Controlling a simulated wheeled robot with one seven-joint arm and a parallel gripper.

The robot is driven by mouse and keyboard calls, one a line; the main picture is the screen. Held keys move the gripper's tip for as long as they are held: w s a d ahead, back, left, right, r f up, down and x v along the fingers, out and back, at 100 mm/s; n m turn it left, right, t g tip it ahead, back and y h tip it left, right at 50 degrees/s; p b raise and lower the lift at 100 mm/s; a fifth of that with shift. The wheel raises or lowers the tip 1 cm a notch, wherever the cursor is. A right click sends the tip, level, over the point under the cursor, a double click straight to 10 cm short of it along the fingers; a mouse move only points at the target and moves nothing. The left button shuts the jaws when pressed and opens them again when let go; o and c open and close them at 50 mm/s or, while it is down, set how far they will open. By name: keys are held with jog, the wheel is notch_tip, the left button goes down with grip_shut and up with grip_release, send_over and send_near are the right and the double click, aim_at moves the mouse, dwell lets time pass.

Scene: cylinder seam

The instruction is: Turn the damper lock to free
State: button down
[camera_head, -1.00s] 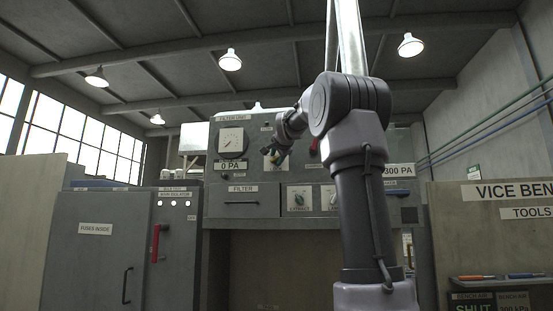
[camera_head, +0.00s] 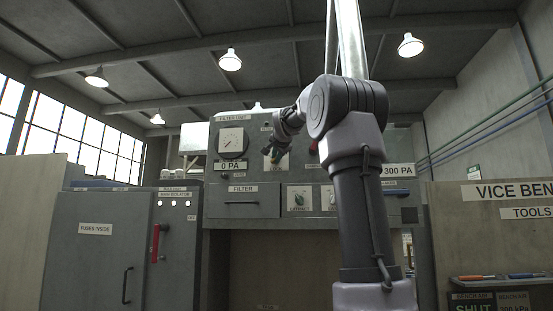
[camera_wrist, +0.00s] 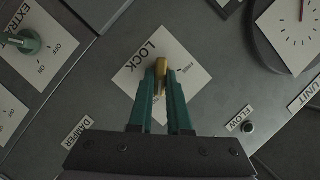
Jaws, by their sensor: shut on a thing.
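The damper lock is a small brass handle (camera_wrist: 161,67) on a white square plate (camera_wrist: 135,78). The wrist view shows the plate tilted, with "LOCK" and a smaller "FREE" printed on it. My gripper (camera_wrist: 163,84) has two green fingers, shut on the brass handle from either side. The fingers hide part of the handle and the plate's lower middle. In the head view my gripper (camera_head: 272,157) is at the grey filter unit panel (camera_head: 230,174), in front of the plate, and the handle is too small to make out.
A round gauge (camera_head: 232,142) is left of my gripper. Below are a filter drawer (camera_head: 240,203) and two knob plates, including the extract knob (camera_head: 299,199). In the wrist view a "DAMPER" label (camera_wrist: 77,130) and a flow button (camera_wrist: 249,128) flank the fingers.

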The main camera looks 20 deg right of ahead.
jog(key=n+g+h, duration=0.1)
jog(key=n+h, duration=0.1)
jog(key=n, duration=0.3)
jog(key=n+g+h, duration=0.2)
jog(key=n+h, duration=0.1)
jog(key=n, duration=0.2)
jog(key=a+n+g+h, duration=0.1)
jog(key=n+g+h, duration=0.1)
jog(key=n, duration=0.3)
jog(key=shift+w+f+h, duration=0.15)
jog(key=shift+w+h, duration=0.2)
jog(key=shift+h, duration=0.35)
jog(key=shift+n, duration=0.3)
dwell(0.3)
jog(key=c, duration=0.9)
grip_release()
jog(key=shift+o, duration=0.2)
jog(key=shift+a, duration=0.1)
jog(key=v, duration=1)
jog(key=shift+s+a, duration=0.15)
jog(key=shift+a, duration=0.2)
